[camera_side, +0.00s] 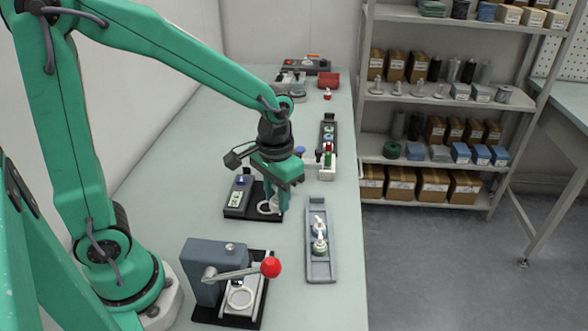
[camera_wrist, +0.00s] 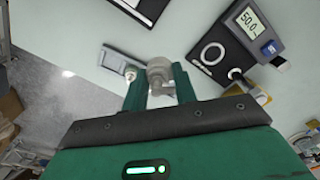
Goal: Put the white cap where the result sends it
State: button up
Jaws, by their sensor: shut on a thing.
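My gripper (camera_wrist: 160,92) is shut on a pale grey-white piece, the white cap (camera_wrist: 160,70), seen between the two green fingers in the wrist view. In the side view my gripper (camera_side: 276,207) is low over the right part of the gauge (camera_side: 240,196), and the cap is not clearly visible there. The gauge also shows in the wrist view (camera_wrist: 248,24), with a display that reads about 50.0. A pale ring (camera_wrist: 212,53) marks its black base. The cap is apart from this ring in the wrist view.
A grey tray (camera_side: 319,272) holds white pieces right of my gripper. A lever press (camera_side: 212,270) with a red knob stands in front. Behind are a narrow holder (camera_side: 328,122) with coloured parts and a red bin (camera_side: 329,80). The table's right edge is near the tray.

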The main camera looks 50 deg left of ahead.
jog(key=shift+r, duration=0.1)
dwell(0.3)
jog(key=shift+r, duration=0.55)
notch_tip(320, 180, up, 4)
jog(key=shift+f, duration=0.15)
jog(key=w+a+n, duration=0.9)
jog(key=w+a, duration=0.9)
jog(key=a, duration=0.3)
jog(key=shift+t, duration=0.3)
jog(key=shift+d+f, duration=0.15)
jog(key=shift+f, duration=7.95)
jog(key=shift+f, duration=0.3)
